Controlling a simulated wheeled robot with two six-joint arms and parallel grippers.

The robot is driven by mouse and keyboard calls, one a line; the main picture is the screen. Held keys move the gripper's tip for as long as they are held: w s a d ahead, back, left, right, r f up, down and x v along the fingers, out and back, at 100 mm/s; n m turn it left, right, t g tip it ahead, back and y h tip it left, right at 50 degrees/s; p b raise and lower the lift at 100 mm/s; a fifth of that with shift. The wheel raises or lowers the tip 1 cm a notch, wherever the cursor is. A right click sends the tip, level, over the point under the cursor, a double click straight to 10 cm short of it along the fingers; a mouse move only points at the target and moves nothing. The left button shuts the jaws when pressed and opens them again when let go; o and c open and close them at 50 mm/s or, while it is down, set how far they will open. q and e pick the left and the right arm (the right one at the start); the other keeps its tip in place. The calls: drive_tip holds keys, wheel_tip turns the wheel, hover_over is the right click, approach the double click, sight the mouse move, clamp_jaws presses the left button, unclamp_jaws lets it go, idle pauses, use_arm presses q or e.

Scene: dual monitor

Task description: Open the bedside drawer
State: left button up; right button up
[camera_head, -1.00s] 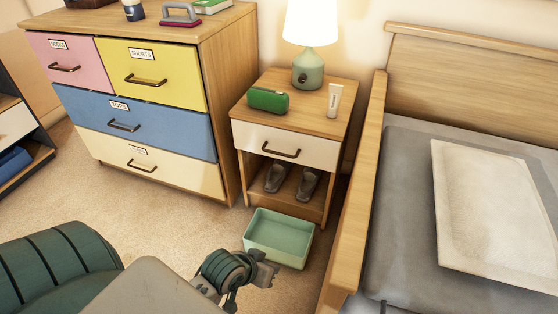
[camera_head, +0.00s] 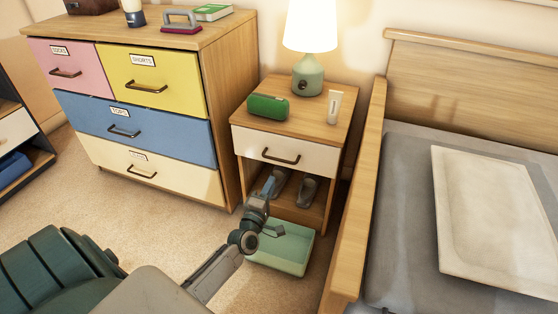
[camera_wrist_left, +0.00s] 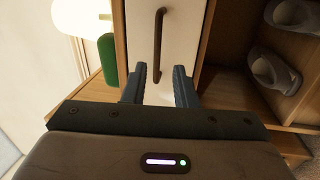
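The bedside table (camera_head: 307,118) has one white drawer (camera_head: 316,152) with a dark curved handle (camera_head: 281,157); the drawer is closed. My left gripper (camera_head: 271,184) is below and in front of the handle in the head view. In the left wrist view the two fingers of my left gripper (camera_wrist_left: 160,88) are spread, with the drawer front (camera_wrist_left: 182,40) and the handle (camera_wrist_left: 158,45) straight ahead. The handle's lower end shows between the fingertips. I cannot tell how near they are to it; nothing is gripped. My right gripper is not in view.
A green basin (camera_head: 285,250) stands on the floor in front of the bedside table. Grey slippers (camera_head: 307,191) sit on its open shelf. A green case (camera_head: 268,107), a tube (camera_head: 334,106) and a lamp (camera_head: 308,75) stand on top. The bed frame (camera_head: 352,220) is close on the right.

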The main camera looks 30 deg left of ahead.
sight(279, 159)
use_arm(q)
drive_tip(key=shift+n+y, duration=0.3)
drive_tip(key=x, duration=0.3)
drive_tip(key=b+x, duration=0.1)
drive_tip(key=x, duration=0.3)
drive_tip(key=b+x, duration=0.1)
drive_tip(key=x, duration=0.3)
drive_tip(key=shift+a+r, duration=0.15)
drive_tip(key=shift+a, duration=0.25)
drive_tip(key=shift+c, duration=0.5)
clamp_jaws()
